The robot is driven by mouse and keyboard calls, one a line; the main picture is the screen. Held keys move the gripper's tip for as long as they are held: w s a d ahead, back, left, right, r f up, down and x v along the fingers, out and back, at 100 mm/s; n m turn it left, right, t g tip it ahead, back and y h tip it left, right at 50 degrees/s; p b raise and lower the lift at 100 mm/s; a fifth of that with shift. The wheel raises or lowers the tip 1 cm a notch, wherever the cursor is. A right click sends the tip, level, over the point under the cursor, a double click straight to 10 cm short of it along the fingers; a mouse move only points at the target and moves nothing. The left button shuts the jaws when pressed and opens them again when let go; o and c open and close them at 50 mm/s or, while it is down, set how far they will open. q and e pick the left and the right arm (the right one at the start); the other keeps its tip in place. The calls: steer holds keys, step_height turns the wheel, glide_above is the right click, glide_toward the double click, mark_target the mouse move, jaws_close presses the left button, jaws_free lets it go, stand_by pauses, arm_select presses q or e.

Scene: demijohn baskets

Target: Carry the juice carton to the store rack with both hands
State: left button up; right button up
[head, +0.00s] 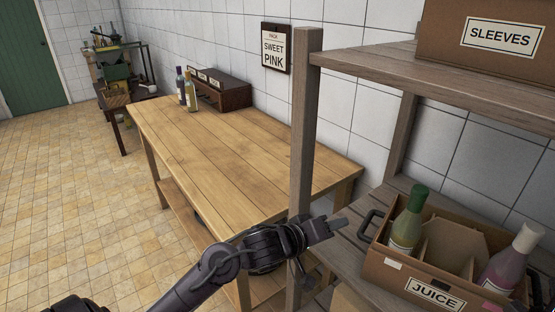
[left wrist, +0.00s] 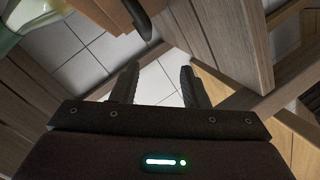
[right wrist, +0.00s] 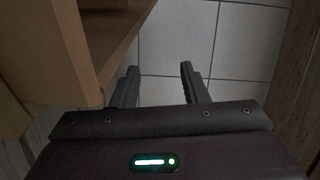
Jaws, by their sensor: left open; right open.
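The juice carton (head: 390,274) is a brown open box with a JUICE label, standing on the lower shelf of the wooden rack. In it are a green-capped bottle (head: 406,228) and a pink bottle with a white cap (head: 503,266); the middle shows a cardboard divider. A dark handle (head: 369,226) sticks out at its left end and also shows in the left wrist view (left wrist: 141,22). My left gripper (head: 340,224) is open, empty and just left of that handle, apart from it. My right gripper (right wrist: 157,72) is open and empty, beside a tan box-like surface.
The rack's post (head: 304,150) stands close by my left arm. A SLEEVES box (head: 440,42) sits on the upper shelf (head: 375,62) above the carton. A wooden table (head: 225,150) to the left is mostly bare, with bottles (head: 191,95) and a dark crate (head: 237,97) at its far end.

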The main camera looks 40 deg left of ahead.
arm_select(q)
steer(key=shift+r, duration=0.1)
arm_select(e)
steer(key=shift+s, duration=0.1)
arm_select(q)
steer(key=shift+r+p, duration=1.25)
steer(key=shift+p, duration=0.05)
arm_select(e)
steer(key=s, duration=0.6)
steer(key=shift+s+r, duration=0.2)
steer(key=shift+s, duration=0.2)
arm_select(q)
steer(key=shift+r+p, duration=1.1)
steer(key=shift+r, duration=0.05)
arm_select(e)
steer(key=shift+s+d+r, duration=0.1)
steer(key=shift+s+d, duration=0.7)
steer(key=shift+d, duration=0.2)
steer(key=shift+s+d, duration=0.75)
steer(key=shift+d, duration=0.25)
arm_select(q)
steer(key=shift+s+f, duration=0.1)
steer(key=shift+f, duration=0.05)
